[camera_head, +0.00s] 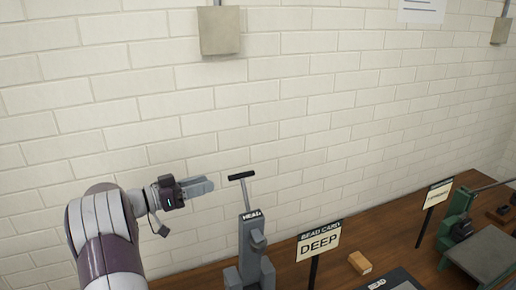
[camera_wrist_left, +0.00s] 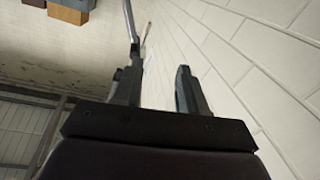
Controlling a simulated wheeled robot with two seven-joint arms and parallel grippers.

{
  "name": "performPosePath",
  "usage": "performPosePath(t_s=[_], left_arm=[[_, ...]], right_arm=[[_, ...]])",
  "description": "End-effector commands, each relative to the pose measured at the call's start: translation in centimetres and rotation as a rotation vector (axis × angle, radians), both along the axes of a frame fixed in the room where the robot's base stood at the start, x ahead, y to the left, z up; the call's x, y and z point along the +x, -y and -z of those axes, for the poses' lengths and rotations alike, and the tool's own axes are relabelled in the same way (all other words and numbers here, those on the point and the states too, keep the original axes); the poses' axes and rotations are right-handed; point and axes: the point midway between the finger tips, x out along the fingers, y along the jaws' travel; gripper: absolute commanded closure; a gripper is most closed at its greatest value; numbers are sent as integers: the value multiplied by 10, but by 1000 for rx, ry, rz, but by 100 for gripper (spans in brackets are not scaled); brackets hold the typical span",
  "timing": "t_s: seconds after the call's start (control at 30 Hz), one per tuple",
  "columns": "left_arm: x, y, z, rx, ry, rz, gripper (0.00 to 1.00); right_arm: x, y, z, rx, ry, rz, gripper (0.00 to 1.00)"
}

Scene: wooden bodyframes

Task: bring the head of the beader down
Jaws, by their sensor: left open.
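The beader (camera_head: 249,250) is a grey upright machine on the wooden bench, with a label reading HEAD near its top. A thin lever rises from it to a black crossbar handle (camera_head: 241,176). My left gripper (camera_head: 211,186) is level with the handle and a short way to its left, apart from it, with fingers pointing right. In the left wrist view its two fingers (camera_wrist_left: 158,82) are spread with nothing between them. A thin rod (camera_wrist_left: 131,22) shows beyond the fingertips; I cannot tell whether it is the lever. My right gripper is not in view.
A bead card sign (camera_head: 319,243) reading DEEP stands right of the beader. A small wooden block (camera_head: 360,262) lies beyond it. A second sign (camera_head: 438,193) and a green machine (camera_head: 456,222) stand farther right. The brick wall (camera_head: 330,110) is behind the bench.

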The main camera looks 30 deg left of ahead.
Motion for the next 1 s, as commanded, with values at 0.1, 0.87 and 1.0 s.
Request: performPosePath(t_s=[0.1, 0.87, 1.0], left_arm=[[-17, 6, -7, -39, -25, 107, 59], [75, 88, -4, -42, -27, 122, 59], [75, 88, -4, -42, -27, 122, 59]], right_arm=[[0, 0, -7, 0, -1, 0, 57], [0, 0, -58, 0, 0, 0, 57], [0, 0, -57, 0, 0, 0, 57]])
